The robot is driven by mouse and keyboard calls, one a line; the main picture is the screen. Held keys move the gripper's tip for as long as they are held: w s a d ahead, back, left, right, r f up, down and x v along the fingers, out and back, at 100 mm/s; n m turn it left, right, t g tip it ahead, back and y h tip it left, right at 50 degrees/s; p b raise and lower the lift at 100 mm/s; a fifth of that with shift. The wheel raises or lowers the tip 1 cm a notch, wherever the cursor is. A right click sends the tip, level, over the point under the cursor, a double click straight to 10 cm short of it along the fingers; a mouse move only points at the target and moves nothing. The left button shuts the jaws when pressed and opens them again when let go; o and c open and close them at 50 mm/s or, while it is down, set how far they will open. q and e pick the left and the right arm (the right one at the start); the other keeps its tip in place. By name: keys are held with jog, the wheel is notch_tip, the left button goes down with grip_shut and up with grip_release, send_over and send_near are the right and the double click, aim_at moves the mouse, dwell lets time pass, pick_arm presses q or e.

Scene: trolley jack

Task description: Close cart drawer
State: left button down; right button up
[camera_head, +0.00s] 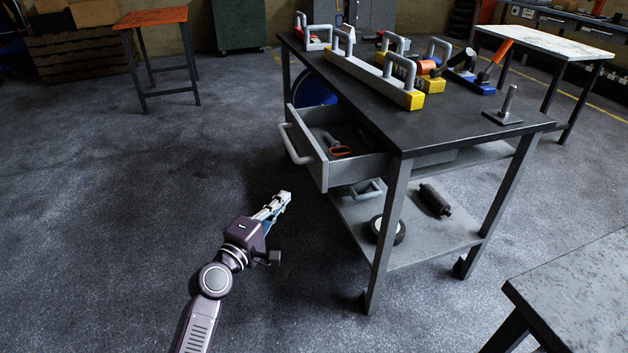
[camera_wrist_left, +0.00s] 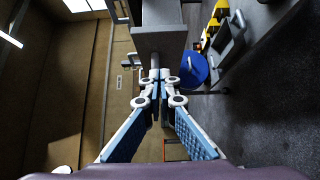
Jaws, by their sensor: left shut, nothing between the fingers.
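The cart (camera_head: 400,130) is a dark metal trolley with a flat top and a lower shelf. Its grey drawer (camera_head: 325,165) is pulled out toward the left, with a few tools inside. A light grey bar handle (camera_head: 293,146) is on the drawer's front. My left gripper (camera_head: 284,198) is shut and empty, below and in front of the drawer, apart from it in the head view. In the left wrist view the closed fingertips (camera_wrist_left: 160,78) point toward a grey box-like part, probably the drawer (camera_wrist_left: 158,42). My right gripper is not in view.
On the cart top stand a grey frame with yellow ends (camera_head: 370,80) and other jack parts. A black cylinder (camera_head: 434,199) and a wheel (camera_head: 388,230) are on the lower shelf. A grey table (camera_head: 580,290) is at the front right. Floor left of the cart is clear.

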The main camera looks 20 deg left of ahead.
pick_arm(q)
jog(key=shift+w+d+f, duration=0.1)
jog(key=shift+w+d, duration=0.7)
jog(key=shift+w, duration=0.8)
jog(key=shift+w+d, duration=0.8)
jog(key=shift+w, duration=0.85)
jog(key=shift+w+d+f, duration=0.1)
jog(key=shift+w+d, duration=0.7)
jog(key=shift+w, duration=0.8)
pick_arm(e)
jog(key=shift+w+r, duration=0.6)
